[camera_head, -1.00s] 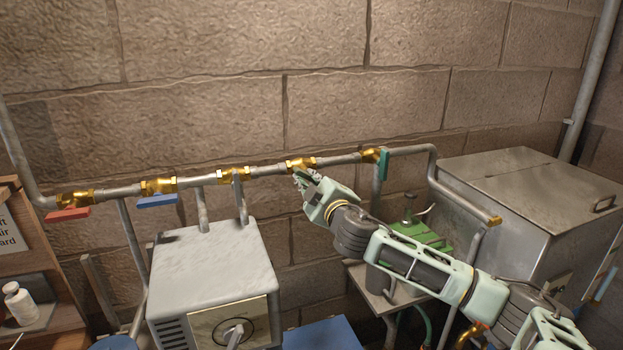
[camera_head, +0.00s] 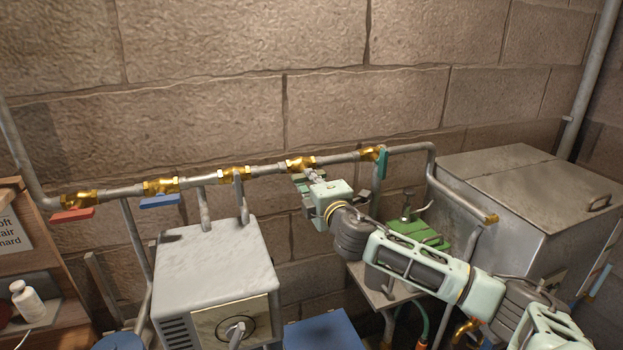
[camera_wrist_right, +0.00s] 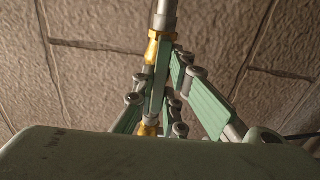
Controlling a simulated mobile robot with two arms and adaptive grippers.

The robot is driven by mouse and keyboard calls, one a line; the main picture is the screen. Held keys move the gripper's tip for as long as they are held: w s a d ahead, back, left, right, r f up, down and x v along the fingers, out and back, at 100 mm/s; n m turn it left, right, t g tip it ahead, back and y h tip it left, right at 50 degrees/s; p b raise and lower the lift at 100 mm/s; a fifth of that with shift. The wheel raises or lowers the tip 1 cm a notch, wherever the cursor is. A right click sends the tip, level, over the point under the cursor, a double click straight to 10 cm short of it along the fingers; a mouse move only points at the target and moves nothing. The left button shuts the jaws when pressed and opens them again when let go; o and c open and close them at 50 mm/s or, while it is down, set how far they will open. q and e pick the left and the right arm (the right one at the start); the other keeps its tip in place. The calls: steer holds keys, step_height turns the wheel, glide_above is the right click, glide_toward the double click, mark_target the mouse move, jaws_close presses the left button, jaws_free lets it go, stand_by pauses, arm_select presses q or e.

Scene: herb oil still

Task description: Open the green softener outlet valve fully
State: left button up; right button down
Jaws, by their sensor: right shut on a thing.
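The green valve handle (camera_head: 300,178) sits just below a brass valve body (camera_head: 301,163) on the horizontal wall pipe. My right gripper (camera_head: 309,183) is at this handle from below and to the right, and is shut on it. In the right wrist view the green handle (camera_wrist_right: 158,85) runs between the two fingers, roughly along the pipe. Brass (camera_wrist_right: 154,45) shows above it. The fingers hide part of the handle. My left gripper is not in view.
Red (camera_head: 72,214) and blue (camera_head: 159,201) handles hang along the same pipe to the left. A teal handle (camera_head: 383,164) points down to the right. A grey box unit (camera_head: 210,265) stands below left. A metal tank (camera_head: 530,205) stands right.

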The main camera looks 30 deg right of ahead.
steer(key=shift+f, duration=0.1)
stand_by(0.3)
steer(key=c, duration=1.8)
jaws_free()
steer(key=v, duration=1.2)
steer(key=shift+a, duration=0.1)
